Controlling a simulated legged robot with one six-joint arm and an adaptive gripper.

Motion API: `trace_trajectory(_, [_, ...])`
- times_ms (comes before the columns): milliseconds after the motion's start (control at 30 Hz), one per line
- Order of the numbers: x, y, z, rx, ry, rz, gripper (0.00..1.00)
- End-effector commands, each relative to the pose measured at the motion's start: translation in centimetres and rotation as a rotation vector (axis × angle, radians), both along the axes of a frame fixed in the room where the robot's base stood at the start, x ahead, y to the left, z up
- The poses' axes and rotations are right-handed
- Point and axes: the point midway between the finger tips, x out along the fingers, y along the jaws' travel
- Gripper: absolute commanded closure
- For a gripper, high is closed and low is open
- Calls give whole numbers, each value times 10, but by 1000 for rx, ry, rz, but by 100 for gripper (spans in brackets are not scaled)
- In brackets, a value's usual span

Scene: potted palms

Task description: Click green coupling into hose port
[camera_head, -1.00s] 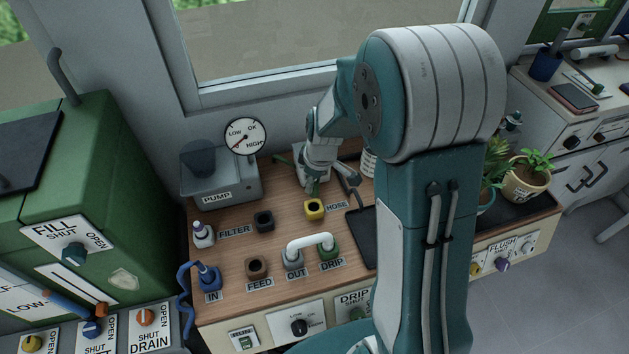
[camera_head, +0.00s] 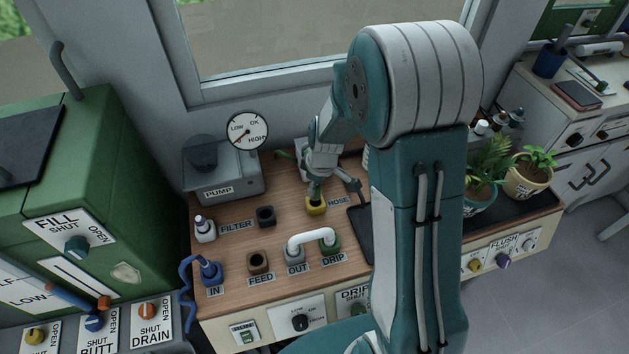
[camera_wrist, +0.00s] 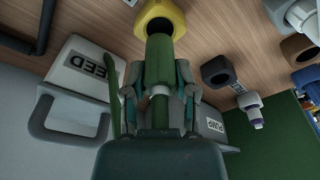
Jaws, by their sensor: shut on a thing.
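My gripper (camera_head: 318,177) is shut on the green coupling (camera_head: 316,188), directly over the yellow hose port (camera_head: 316,206) beside the HOSE label. In the wrist view the fingers of my gripper (camera_wrist: 160,88) close around the green coupling (camera_wrist: 159,60) from both sides. Its far end meets the opening of the yellow port (camera_wrist: 160,14), roughly in line with it. How deep the end sits, and whether it has clicked, cannot be told.
A grey pump (camera_head: 222,183) with a dial gauge (camera_head: 247,131) stands behind left. The black filter port (camera_head: 266,216) is left of the yellow port; a white loop hose (camera_head: 312,238) joins OUT and DRIP in front.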

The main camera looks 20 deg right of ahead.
Motion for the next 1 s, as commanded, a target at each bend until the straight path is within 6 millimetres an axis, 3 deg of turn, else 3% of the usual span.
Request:
trace_trajectory(433, [0,0,-24,0,1,0,100])
trace_trajectory(1000, [0,0,-28,-1,1,1,100])
